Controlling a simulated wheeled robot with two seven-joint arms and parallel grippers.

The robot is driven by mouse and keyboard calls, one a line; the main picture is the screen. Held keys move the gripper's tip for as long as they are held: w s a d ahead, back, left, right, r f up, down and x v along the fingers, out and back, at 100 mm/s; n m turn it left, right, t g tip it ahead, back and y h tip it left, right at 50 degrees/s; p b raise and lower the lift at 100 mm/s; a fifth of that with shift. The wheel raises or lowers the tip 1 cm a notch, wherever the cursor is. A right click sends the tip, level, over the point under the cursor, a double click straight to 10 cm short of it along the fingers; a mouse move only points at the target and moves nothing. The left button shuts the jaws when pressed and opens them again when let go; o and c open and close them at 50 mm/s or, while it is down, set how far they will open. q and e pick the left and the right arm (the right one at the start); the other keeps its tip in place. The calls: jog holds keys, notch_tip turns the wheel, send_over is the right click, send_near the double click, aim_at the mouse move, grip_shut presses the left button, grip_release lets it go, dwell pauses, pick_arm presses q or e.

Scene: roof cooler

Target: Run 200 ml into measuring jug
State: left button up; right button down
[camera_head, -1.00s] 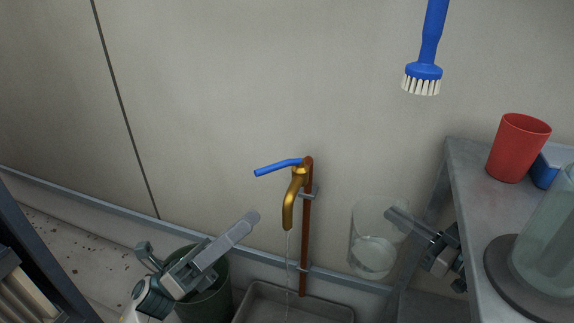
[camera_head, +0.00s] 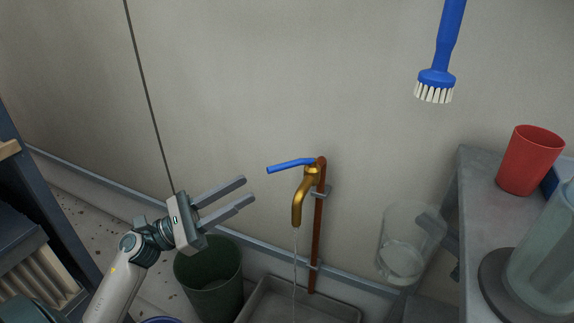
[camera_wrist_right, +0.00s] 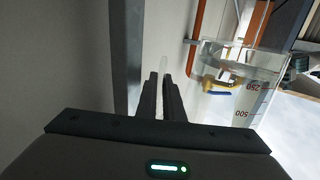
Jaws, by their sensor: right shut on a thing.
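The brass tap (camera_head: 304,195) on a copper pipe has a blue lever (camera_head: 290,165) pointing left. A thin stream of water (camera_head: 295,265) runs from its spout into the tray below. The clear measuring jug (camera_head: 392,222) is right of the stream, apart from it, with some water in its bottom. My right gripper (camera_head: 428,220) is shut on the jug at its right side. In the right wrist view, the gripper (camera_wrist_right: 163,85) is shut beside the jug (camera_wrist_right: 262,72), which shows red 250 and 500 marks. My left gripper (camera_head: 249,189) is open and empty, left of the lever.
A grey tray (camera_head: 258,302) lies under the tap, with a green bucket (camera_head: 208,285) to its left. A grey table (camera_head: 478,190) at right holds a red cup (camera_head: 531,160) and a large clear vessel (camera_head: 545,260). A blue brush (camera_head: 437,75) hangs above on the wall.

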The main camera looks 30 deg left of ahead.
aim_at(278, 170)
pick_arm(q)
jog(key=shift+w+d, duration=0.1)
pick_arm(e)
jog(key=shift+r, duration=0.1)
